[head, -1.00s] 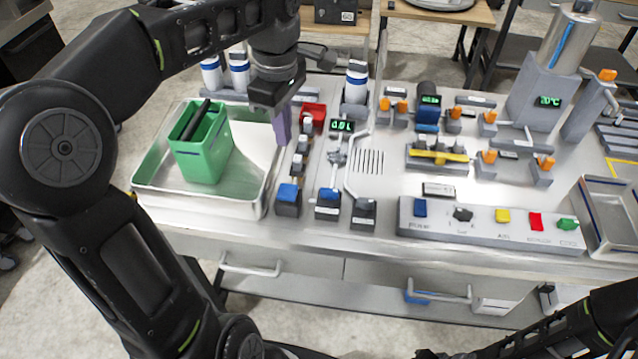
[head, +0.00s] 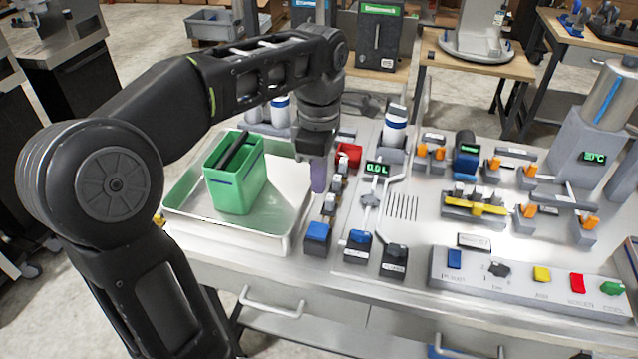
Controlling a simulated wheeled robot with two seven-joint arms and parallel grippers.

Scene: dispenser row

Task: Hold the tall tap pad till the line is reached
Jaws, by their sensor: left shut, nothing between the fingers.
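My left gripper (head: 318,178) points down with its purple fingers together and empty. It hangs beside the tray's right side, behind a blue-topped block (head: 317,236). A second blue-topped block (head: 358,243) and a black-topped block (head: 394,260) stand to its right. I cannot tell which one is the tall tap's pad. The gripper appears apart from all three. A green jug (head: 236,185) with a dark handle and a blue line stands in the metal tray (head: 178,212). The jug's inside level is not clear. A display (head: 377,168) reads 0.0 L. My right gripper is out of view.
A red part (head: 348,154) and small grey blocks (head: 333,195) stand close to the gripper's right. A panel with coloured buttons (head: 525,280) lies at the right front. White-and-blue cylinders (head: 394,130) stand behind. The counter's front strip is clear.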

